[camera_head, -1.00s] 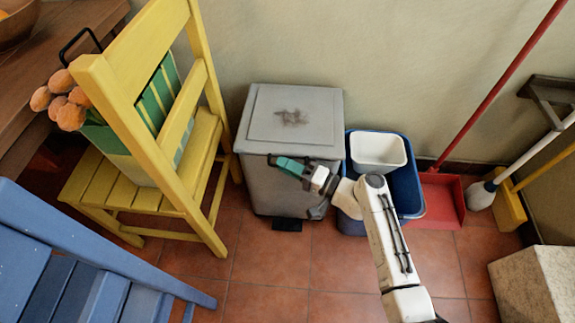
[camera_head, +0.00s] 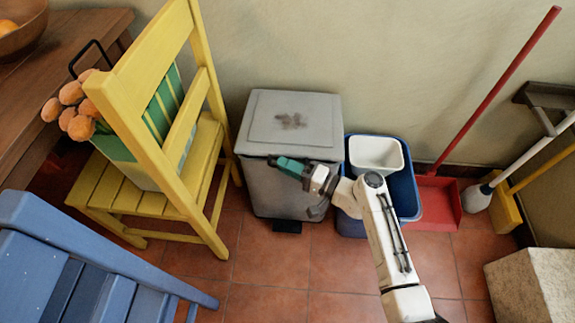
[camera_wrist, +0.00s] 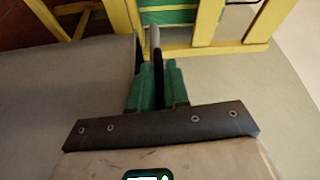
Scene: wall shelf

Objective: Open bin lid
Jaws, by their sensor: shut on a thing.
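The grey bin (camera_head: 268,190) stands against the wall, left of the blue bucket. Its flat lid (camera_head: 270,110), with a dark smudge on top, lies down over the bin and looks closed. My gripper (camera_head: 284,163) reaches in from the right, at the lid's front edge. In the wrist view my gripper's green fingers (camera_wrist: 152,80) are closed around a thin edge that runs between them. It appears to be the lid's front rim. The exact contact is partly hidden by the fingers.
A blue chair (camera_head: 90,245) is at front left. A blue bucket (camera_head: 407,190) with a white tub (camera_head: 376,152) inside stands right of the bin. Tiled floor in front is clear.

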